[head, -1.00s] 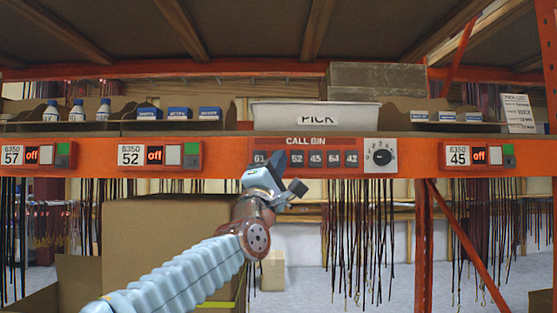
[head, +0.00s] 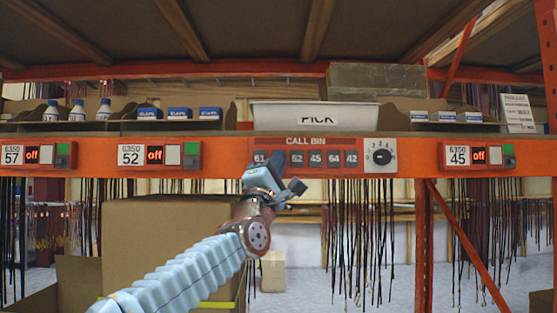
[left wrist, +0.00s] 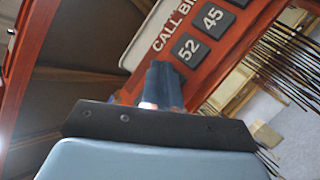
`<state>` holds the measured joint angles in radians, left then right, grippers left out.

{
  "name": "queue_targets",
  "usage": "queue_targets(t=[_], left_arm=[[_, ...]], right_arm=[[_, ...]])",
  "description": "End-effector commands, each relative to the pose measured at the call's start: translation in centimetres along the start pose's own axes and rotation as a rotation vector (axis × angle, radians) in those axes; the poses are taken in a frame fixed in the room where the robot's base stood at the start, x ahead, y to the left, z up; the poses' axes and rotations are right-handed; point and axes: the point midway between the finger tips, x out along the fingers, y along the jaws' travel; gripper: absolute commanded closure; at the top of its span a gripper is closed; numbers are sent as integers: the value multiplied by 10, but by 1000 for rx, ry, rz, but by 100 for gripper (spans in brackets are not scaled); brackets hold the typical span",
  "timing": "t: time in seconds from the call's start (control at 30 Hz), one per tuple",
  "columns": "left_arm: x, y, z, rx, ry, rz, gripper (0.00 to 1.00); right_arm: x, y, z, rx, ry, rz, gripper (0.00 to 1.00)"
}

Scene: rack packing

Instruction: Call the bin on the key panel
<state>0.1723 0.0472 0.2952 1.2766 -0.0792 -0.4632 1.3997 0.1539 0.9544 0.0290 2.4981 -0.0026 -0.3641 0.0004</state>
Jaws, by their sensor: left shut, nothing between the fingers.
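The red CALL BIN key panel (head: 305,143) is on the orange shelf beam, with a row of dark numbered keys. Keys 61 (head: 260,158), 52 (head: 297,158), 45 (head: 316,158), 64 (head: 334,158) and 42 (head: 352,158) are readable; the spot between 61 and 52 is hidden by my left gripper (head: 278,161). That gripper is shut and empty, its tips at the panel's left part. In the left wrist view the shut fingers (left wrist: 161,86) overlap the panel beside key 52 (left wrist: 188,50). I cannot tell whether they touch a key. My right gripper is not in view.
A white PICK bin (head: 315,115) stands on the shelf above. Label units for 57, 52 and 45 line the beam. A large cardboard box (head: 160,245) stands below, behind my left arm.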

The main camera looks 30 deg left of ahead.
Motion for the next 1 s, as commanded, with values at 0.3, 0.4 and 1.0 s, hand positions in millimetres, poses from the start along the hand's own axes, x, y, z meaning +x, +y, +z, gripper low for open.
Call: queue_targets(t=[0.3,0.4,1.0], left_arm=[[3,-2,-2,0,0,0,100],[4,-3,-3,0,0,-1,100],[-2,-1,0,-2,0,1,100]], right_arm=[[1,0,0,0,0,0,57],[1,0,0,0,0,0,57],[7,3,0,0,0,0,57]])
